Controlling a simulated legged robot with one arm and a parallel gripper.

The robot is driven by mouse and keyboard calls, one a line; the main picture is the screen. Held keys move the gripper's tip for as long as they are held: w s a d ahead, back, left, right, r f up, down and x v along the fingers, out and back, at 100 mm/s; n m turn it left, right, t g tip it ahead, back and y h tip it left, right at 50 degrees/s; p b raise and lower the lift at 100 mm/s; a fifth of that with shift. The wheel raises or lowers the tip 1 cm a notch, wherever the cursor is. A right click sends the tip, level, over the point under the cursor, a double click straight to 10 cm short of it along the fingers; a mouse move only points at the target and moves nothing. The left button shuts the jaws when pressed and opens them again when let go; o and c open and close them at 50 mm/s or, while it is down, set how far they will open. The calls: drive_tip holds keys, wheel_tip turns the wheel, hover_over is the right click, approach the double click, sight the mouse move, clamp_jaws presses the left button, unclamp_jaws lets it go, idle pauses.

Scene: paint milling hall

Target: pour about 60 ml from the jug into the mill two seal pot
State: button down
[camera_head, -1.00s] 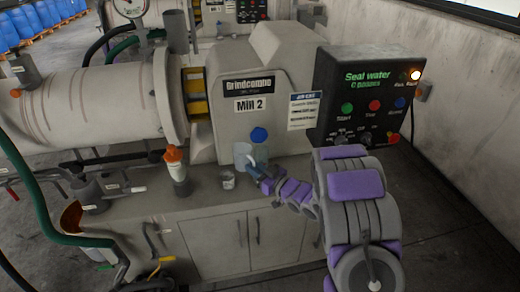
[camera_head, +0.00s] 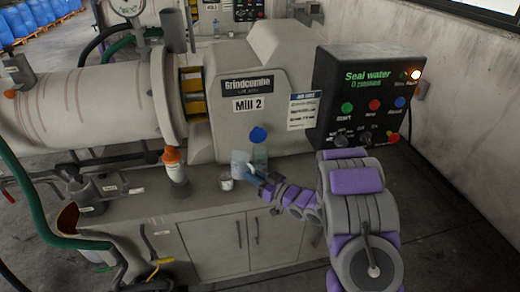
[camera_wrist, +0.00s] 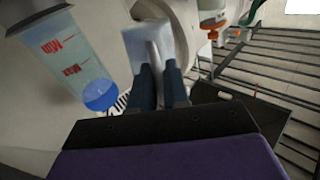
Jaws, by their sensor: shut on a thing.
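My gripper (camera_wrist: 160,85) is shut on the jug (camera_wrist: 150,42), a pale translucent vessel. In the head view the jug (camera_head: 240,160) is over the bench in front of Mill 2, left of my gripper (camera_head: 251,174). Whether it is tilted, and how much is in it, I cannot tell. The seal pot (camera_wrist: 62,50) is clear with red Min and Max marks and a blue cap (camera_wrist: 100,95). It is left of the jug in the wrist view, apart from it. In the head view the pot (camera_head: 261,153) is partly hidden behind the jug and gripper; its blue cap (camera_head: 258,135) shows.
A small metal cup (camera_head: 226,182) stands on the bench (camera_head: 205,205) close to the jug. The seal water panel (camera_head: 365,100) is at the right, above my arm. Hoses lie at the left.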

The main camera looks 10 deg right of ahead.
drive_tip(key=w+d+r+m+t+p, duration=0.1)
drive_tip(key=w+d+r+m+p, duration=0.1)
drive_tip(key=r+m+p, duration=0.4)
drive_tip(key=shift+d+m+t+p, duration=0.4)
drive_tip(key=shift+d+m+p, duration=0.5)
drive_tip(key=shift+m, duration=0.8)
drive_tip(key=shift+w+f+m, duration=0.1)
drive_tip(key=shift+m, duration=0.2)
drive_tip(key=shift+r+m+t, duration=0.3)
drive_tip(key=shift+r+m, duration=0.3)
drive_tip(key=shift+m, duration=0.5)
drive_tip(key=shift+w+d+r+p, duration=0.15)
drive_tip(key=shift+w+p, duration=0.05)
drive_tip(key=shift+p, duration=0.1)
drive_tip(key=shift+s+r+m, duration=0.1)
drive_tip(key=shift+r+m, duration=0.1)
drive_tip(key=shift+m, duration=0.1)
drive_tip(key=shift+r, duration=0.2)
idle(0.4)
